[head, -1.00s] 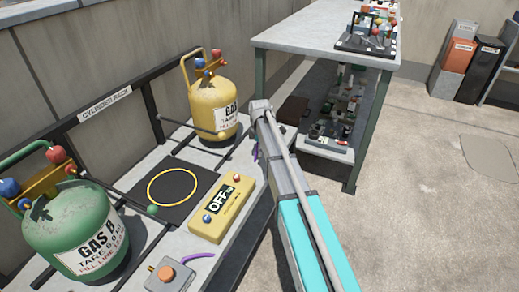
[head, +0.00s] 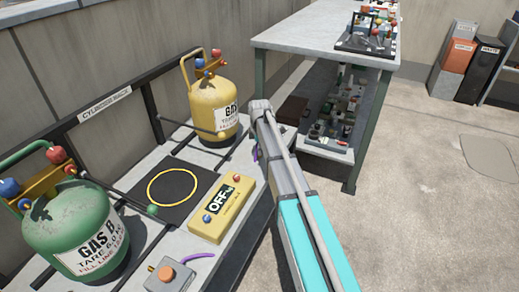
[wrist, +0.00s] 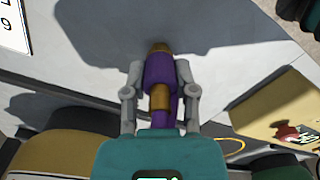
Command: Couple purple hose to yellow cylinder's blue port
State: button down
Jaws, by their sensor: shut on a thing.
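The yellow cylinder (head: 210,103), labelled GAS, stands upright at the far end of the rack bench in the head view. Blue and red ports sit on its top, including a blue port (head: 199,63). My gripper (wrist: 159,80) is shut on the purple hose's end fitting (wrist: 160,70), which has brass-coloured parts, in the wrist view. The fitting points away from the gripper, above a grey surface. In the head view my arm hides the gripper, just right of the yellow cylinder; a bit of purple hose (head: 256,152) shows beside the arm. The fitting appears apart from any port.
A green cylinder (head: 80,235) stands at the near left. A yellow OFF box (head: 222,209), a black pad (head: 140,190) with a yellow ring and a grey box (head: 170,275) with an orange knob lie on the bench. A metal table (head: 320,32) stands behind my arm.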

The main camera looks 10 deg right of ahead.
jog(key=shift+r+p, duration=0.5)
dwell(0.7)
jog(key=shift+r+p, duration=1.75)
jog(key=shift+r, duration=0.25)
jog(key=c, duration=1)
grip_release()
grip_shut()
